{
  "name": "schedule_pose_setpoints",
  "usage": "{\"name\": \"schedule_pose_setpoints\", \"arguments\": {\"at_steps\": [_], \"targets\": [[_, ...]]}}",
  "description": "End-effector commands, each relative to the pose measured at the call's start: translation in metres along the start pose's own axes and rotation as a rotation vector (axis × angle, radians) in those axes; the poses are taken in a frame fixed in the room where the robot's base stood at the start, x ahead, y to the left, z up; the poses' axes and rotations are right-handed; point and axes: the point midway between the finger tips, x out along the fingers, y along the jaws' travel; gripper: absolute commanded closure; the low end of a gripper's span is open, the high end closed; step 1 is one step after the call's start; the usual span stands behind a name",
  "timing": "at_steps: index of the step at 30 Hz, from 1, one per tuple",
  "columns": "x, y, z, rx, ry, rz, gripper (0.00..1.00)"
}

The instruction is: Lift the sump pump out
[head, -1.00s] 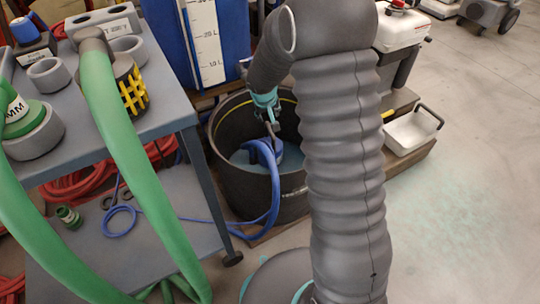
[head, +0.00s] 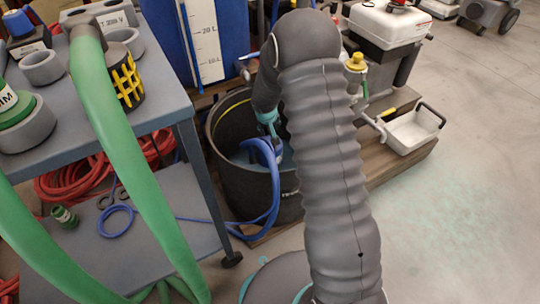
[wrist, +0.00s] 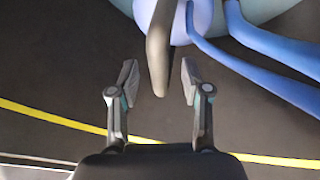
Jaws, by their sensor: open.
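The sump pump (head: 276,148) sits in the dark tub (head: 232,187), partly in bluish water, with a blue hose running over the tub's rim. My arm hides part of the tub and pump in the head view. My gripper is open.
A grey cart (head: 165,105) with green hoses stands at the left. A blue tank (head: 225,35) with a litre scale stands behind the tub. A white tray (head: 412,132) sits on the wooden platform at the right. The floor at the right is clear.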

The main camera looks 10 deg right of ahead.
Motion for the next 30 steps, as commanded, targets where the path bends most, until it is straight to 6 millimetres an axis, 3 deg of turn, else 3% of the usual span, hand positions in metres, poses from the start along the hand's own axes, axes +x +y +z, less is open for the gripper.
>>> {"name": "schedule_pose_setpoints", "arguments": {"at_steps": [3, 11, 17, 30], "targets": [[0.0106, 0.0003, -0.0004, 0.001, 0.001, 0.0, 0.52], [0.0122, 0.0003, -0.0007, 0.0, 0.001, 0.0, 0.52], [0.0121, 0.0003, -0.0007, 0.0, 0.001, 0.0, 1.0], [0.0101, 0.0009, -0.0032, 0.001, 0.006, 0.0, 1.0]]}}
